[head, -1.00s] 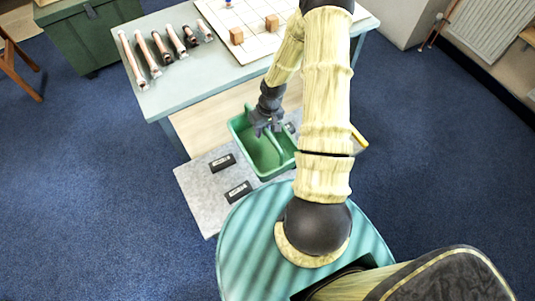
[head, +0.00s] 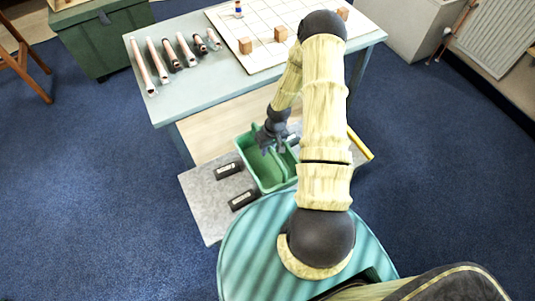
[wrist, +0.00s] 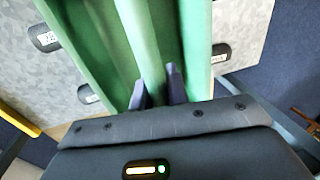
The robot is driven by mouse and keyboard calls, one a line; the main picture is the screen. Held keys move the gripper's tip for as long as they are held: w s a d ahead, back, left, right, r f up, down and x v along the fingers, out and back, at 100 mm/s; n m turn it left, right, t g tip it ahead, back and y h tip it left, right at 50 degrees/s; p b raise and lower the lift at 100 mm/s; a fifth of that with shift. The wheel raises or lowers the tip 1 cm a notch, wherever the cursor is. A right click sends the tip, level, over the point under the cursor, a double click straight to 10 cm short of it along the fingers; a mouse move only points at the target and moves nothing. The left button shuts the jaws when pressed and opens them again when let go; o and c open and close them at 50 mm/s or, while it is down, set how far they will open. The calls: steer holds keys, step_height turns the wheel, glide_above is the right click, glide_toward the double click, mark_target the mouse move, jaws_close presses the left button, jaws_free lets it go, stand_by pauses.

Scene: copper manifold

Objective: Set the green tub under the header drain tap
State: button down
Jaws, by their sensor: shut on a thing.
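The green tub (head: 250,162) is an open rectangular box with a ridge along its middle. It is over the grey board in front of the table; I cannot tell if it touches the board. My gripper (head: 270,143) reaches down into the tub. In the wrist view my gripper (wrist: 158,88) has its two fingers on either side of the tub's middle ridge (wrist: 140,40), shut on it. The arm hides part of the tub's right side. I cannot make out a header drain tap in either view.
The grey board (head: 207,210) carries black labelled blocks (head: 229,169). A yellow bar (head: 360,143) sticks out right of my arm. The pale table (head: 165,108) behind holds several copper pipe pieces (head: 165,55) and a white gridded board (head: 262,62) with wooden cubes.

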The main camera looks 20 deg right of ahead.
steer(key=shift+d+f, duration=0.1)
steer(key=shift+f, duration=1.75)
steer(key=shift+f, duration=0.2)
steer(key=c, duration=1.4)
jaws_free()
steer(key=shift+o, duration=0.2)
steer(key=shift+r, duration=0.1)
step_height(320, 180, up, 12)
steer(key=d, duration=0.2)
steer(key=shift+w+d, duration=0.1)
